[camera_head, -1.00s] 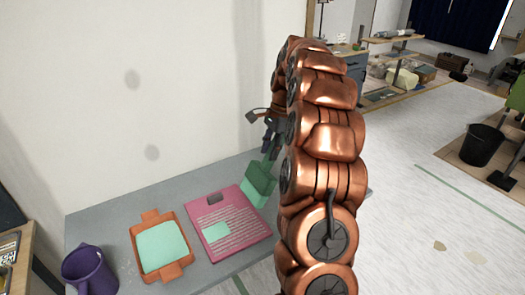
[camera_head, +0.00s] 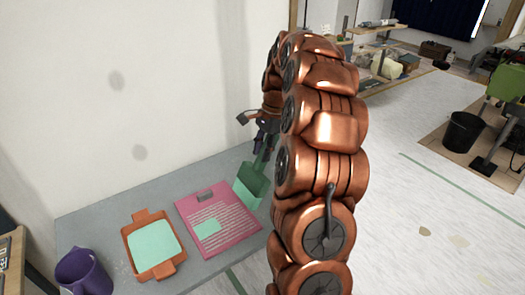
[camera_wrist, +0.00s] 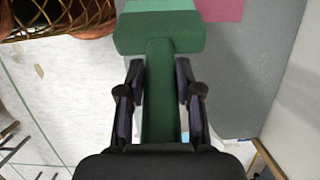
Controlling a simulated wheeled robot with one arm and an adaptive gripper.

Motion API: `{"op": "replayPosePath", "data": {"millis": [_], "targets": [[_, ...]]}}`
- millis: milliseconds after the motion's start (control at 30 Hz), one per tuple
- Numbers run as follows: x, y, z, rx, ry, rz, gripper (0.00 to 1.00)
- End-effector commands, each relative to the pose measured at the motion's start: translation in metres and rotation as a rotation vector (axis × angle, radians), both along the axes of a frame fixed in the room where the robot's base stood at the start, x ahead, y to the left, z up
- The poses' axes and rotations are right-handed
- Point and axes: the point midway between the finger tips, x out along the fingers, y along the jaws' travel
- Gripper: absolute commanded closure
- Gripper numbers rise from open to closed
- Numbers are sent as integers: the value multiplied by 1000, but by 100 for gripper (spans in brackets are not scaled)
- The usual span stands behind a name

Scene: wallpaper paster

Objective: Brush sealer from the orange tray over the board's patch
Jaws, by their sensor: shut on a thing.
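An orange tray (camera_head: 168,269) with mint-green sealer (camera_head: 152,246) in it lies on the grey table. To its right lies the pink board (camera_head: 232,236), with white stripes and a small mint-green patch (camera_head: 207,227) at its left part. My gripper (camera_head: 264,133) is shut on the handle of a green brush (camera_head: 254,180), whose bristle end is mint green. The brush hangs at the board's right upper edge; I cannot tell whether it touches. In the wrist view the brush handle (camera_wrist: 160,95) runs between the fingers, and a pink corner of the board (camera_wrist: 220,9) shows at the top.
A purple mug (camera_head: 84,272) stands at the table's left front. A white wall rises behind the grey table (camera_head: 95,220). My copper arm hides the table's right part. A black bin (camera_head: 464,132) stands on the floor far right.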

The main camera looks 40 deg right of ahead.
Motion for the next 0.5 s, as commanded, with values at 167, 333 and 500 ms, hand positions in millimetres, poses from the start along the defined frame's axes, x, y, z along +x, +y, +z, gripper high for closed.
{"op": "replayPosePath", "data": {"millis": [167, 333, 500], "targets": [[0, 0, -14, 1, 2, 1, 100], [0, 0, -31, 1, 2, 1, 100], [-1, 0, -48, 2, 2, 1, 100]]}}
